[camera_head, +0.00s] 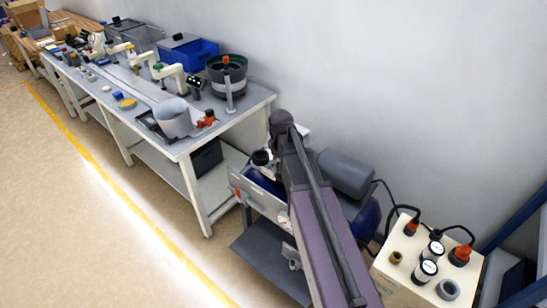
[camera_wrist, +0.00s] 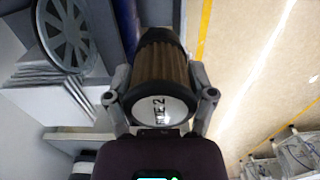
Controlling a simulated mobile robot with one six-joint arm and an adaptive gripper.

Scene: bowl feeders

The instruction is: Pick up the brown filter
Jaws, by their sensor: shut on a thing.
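The brown filter (camera_wrist: 162,62) fills the middle of the wrist view. It has a brown ribbed body, a dark end and a pale cap with black lettering facing the camera. My gripper (camera_wrist: 160,78) has one finger on each side of it and is shut on it. In the head view my arm reaches away over the machine beside the bench, and my gripper cannot be made out clearly there.
A grey-topped workbench (camera_head: 133,94) with bowls, blue bins and small devices stands along the wall. A cream box (camera_head: 395,276) with several capped cylinders is at lower right. A grey spoked wheel (camera_wrist: 66,38) is at upper left in the wrist view. Open floor (camera_head: 75,215) lies left.

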